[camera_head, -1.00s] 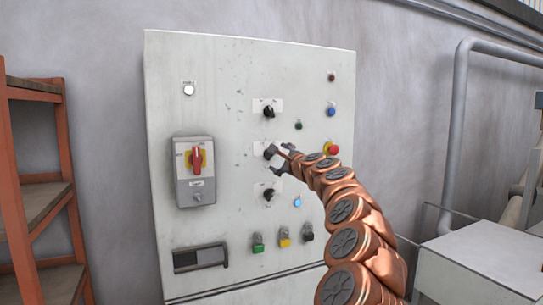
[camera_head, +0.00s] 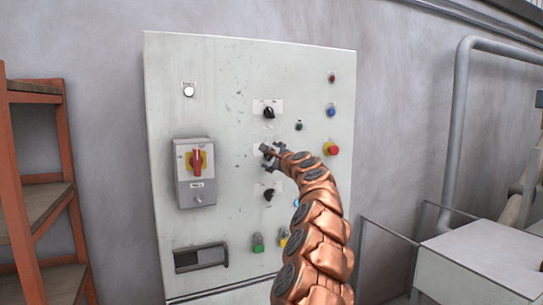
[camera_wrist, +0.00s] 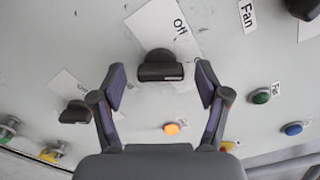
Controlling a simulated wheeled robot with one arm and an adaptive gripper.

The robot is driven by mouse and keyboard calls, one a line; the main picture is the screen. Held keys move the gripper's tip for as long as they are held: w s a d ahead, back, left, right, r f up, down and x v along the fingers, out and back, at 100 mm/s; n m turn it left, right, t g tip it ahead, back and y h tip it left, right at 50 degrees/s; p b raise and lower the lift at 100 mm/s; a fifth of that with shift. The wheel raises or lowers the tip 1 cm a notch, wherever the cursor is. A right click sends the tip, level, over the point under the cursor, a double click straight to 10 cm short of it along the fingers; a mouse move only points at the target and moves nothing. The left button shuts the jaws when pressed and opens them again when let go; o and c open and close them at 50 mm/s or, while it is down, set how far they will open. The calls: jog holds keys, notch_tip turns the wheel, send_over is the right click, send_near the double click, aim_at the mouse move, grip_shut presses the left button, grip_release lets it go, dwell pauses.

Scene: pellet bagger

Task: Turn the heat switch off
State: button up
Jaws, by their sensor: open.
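Three black rotary switches sit in a column on the pale cabinet (camera_head: 235,100): a top switch (camera_head: 268,112), a middle one behind my gripper, and a lower one (camera_head: 269,194). My gripper (camera_head: 268,155) is at the middle switch. In the wrist view the middle switch (camera_wrist: 160,66) lies between and slightly beyond the open fingertips (camera_wrist: 160,84), with no visible grip on it. A "Fan" label (camera_wrist: 247,16) is at the upper right.
A red rotary main switch on a grey box (camera_head: 196,160) is to the left. A red emergency button (camera_head: 331,148) and small blue (camera_head: 331,111) and green (camera_head: 299,125) buttons are to the right. An orange shelf (camera_head: 65,180) stands at far left.

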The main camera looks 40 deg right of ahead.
jog(key=shift+w+r, duration=0.1)
jog(key=shift+w, duration=0.1)
jog(key=shift+c, duration=0.3)
jog(key=c, duration=1.1)
jog(key=shift+n+b, duration=0.3)
jog(key=n+b, duration=0.1)
jog(key=n, duration=0.1)
jog(key=n+b, duration=0.1)
jog(key=shift+f+n+b, duration=0.3)
jog(key=shift+n, duration=0.1)
jog(key=n+b, duration=0.1)
jog(key=n, duration=0.2)
jog(key=shift+n+b, duration=0.3)
jog(key=shift+b, duration=0.05)
jog(key=shift+n+b, duration=0.65)
jog(key=shift+n, duration=1.25)
